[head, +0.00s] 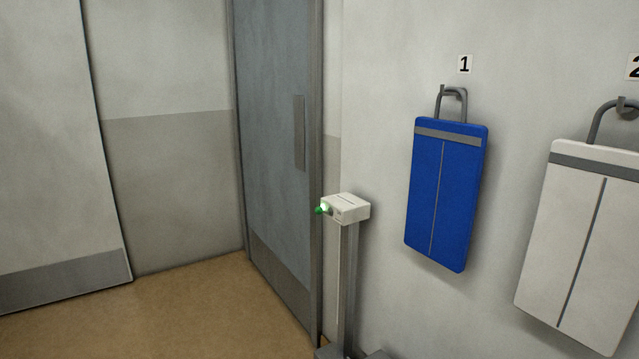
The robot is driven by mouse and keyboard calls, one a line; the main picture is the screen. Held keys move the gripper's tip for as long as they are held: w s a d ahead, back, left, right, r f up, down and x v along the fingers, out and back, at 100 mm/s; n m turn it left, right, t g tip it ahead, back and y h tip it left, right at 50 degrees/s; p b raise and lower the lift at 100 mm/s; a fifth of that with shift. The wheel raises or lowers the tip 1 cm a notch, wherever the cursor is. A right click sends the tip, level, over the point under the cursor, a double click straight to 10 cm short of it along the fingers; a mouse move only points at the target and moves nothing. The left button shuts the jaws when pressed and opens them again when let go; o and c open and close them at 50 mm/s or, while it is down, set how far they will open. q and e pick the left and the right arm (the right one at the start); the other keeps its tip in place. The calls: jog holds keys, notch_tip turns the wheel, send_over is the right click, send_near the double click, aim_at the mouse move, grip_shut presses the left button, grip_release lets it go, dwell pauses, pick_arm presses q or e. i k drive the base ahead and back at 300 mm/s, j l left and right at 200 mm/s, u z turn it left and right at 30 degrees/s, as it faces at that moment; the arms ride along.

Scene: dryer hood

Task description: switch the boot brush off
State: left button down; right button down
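A pale box (347,208) sits on top of a grey upright post (348,285) to the right of the grey door. A green button (321,209) with a bright glow sticks out of the box's left side. The foot of the post is cut off at the bottom edge, and only a little of a dark grey base (330,352) shows there. No boot brush is clearly visible. Neither of my grippers is in view.
A grey door (280,130) with a long handle plate (299,133) stands behind the post. A blue hanging panel (446,195) under sign 1 and a white one (583,250) hang on the right wall. The brown floor (200,310) is clear at left.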

aim_at(318, 210)
jog(key=i+j, duration=0.2)
jog(key=i, duration=0.25)
jog(key=i+j+z, duration=0.1)
jog(key=i+j, duration=0.15)
jog(key=i, duration=0.2)
